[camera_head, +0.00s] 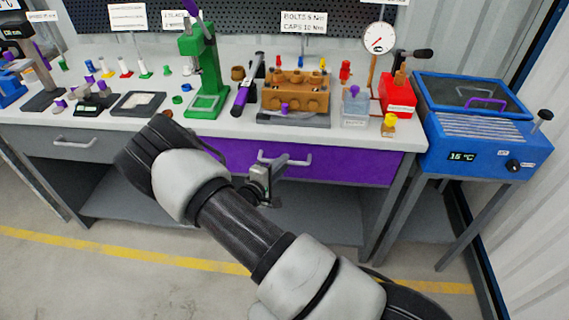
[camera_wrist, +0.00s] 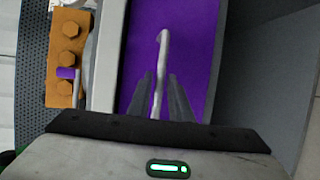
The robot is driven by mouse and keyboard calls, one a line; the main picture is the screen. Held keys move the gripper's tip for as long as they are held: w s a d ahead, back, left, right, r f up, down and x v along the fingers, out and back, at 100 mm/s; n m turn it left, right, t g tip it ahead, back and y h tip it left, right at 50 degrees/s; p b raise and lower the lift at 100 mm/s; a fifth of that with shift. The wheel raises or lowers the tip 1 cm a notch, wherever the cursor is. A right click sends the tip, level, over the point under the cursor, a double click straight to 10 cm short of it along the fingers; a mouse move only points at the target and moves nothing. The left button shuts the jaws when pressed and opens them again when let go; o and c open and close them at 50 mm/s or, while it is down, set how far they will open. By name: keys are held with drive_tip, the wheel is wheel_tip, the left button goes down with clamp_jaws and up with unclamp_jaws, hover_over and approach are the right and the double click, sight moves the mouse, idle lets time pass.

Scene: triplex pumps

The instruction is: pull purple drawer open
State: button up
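The purple drawer (camera_head: 345,166) sits under the right part of the workbench and looks shut, its front about flush with the bench. Its pale bar handle (camera_head: 298,161) is on the front; my gripper (camera_head: 279,170) is at the handle's left part. In the wrist view the handle (camera_wrist: 161,65) runs between the two fingers of my gripper (camera_wrist: 163,85), against the purple drawer front (camera_wrist: 190,50). The fingers are apart, with visible gaps beside the bar. My arm hides the left part of the drawer front in the head view.
A grey drawer (camera_head: 75,142) is to the left. The white benchtop (camera_head: 225,125) holds a green press (camera_head: 200,70), an orange pump block (camera_head: 295,92) and a red box (camera_head: 398,95). A blue heated bath (camera_head: 470,130) stands to the right. The floor in front is clear.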

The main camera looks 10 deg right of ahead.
drive_tip(key=shift+x, duration=0.85)
clamp_jaws()
drive_tip(key=shift+s, duration=0.15)
drive_tip(key=s+a, duration=0.3)
drive_tip(key=s, duration=0.8)
drive_tip(key=s+a, duration=0.4)
drive_tip(key=s, duration=0.8)
drive_tip(key=shift+a+p, duration=0.25)
drive_tip(key=shift+p, duration=0.1)
unclamp_jaws()
